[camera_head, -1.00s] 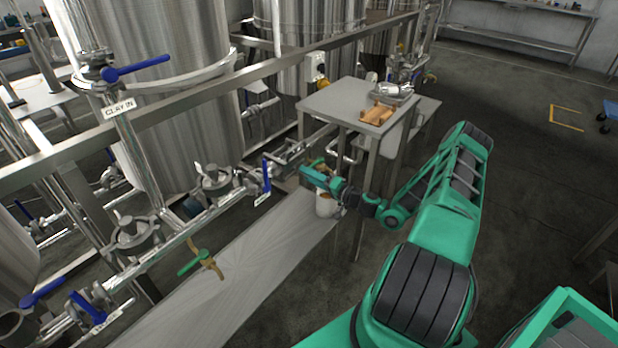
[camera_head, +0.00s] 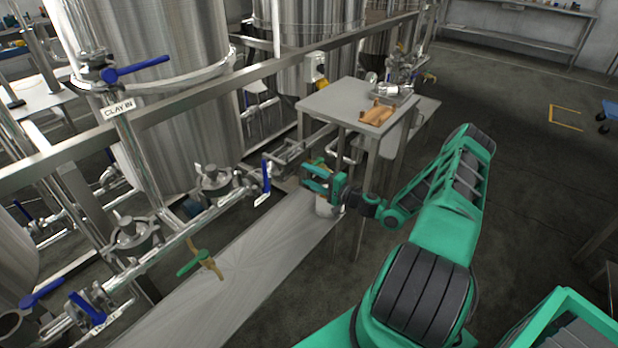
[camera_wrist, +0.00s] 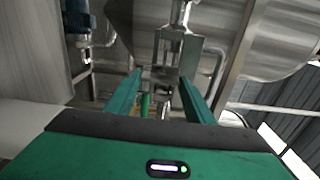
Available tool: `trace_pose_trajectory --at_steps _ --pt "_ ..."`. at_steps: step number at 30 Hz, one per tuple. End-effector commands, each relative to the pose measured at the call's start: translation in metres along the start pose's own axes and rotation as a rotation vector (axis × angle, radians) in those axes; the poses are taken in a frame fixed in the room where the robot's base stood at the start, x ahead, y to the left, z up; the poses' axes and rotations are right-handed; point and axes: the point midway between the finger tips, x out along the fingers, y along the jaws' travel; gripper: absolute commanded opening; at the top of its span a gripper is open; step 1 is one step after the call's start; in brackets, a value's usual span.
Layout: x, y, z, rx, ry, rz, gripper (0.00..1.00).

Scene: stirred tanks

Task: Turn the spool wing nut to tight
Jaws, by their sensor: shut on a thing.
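My gripper (camera_head: 314,178) is at the right end of the pipe run, beside the small steel table. Its two green fingers show one above the other in the head view. In the wrist view the gripper (camera_wrist: 162,76) points at steel pipework, with a small dark metal part between the fingertips. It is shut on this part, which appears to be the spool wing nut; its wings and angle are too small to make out. A green handle and a brass-coloured part show just beyond the fingers in the wrist view.
A blue valve lever (camera_head: 266,176) stands close left of my gripper. The steel table (camera_head: 335,98) is behind.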

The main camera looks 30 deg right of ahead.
Motion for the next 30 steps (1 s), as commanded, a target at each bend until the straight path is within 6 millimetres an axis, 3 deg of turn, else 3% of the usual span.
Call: trace_pose_trajectory --at_steps 9,10,12,23,30 --pt "-0.002 0.003 -0.003 -0.002 0.008 0.007 0.26" --pt "-0.002 0.003 -0.003 -0.002 0.007 0.007 0.55" --pt "-0.002 0.003 -0.003 -0.002 0.006 0.007 0.67" --pt "-0.005 0.001 -0.001 0.000 0.002 0.003 0.67" --pt "-0.041 0.002 -0.002 0.001 0.005 0.005 0.67"
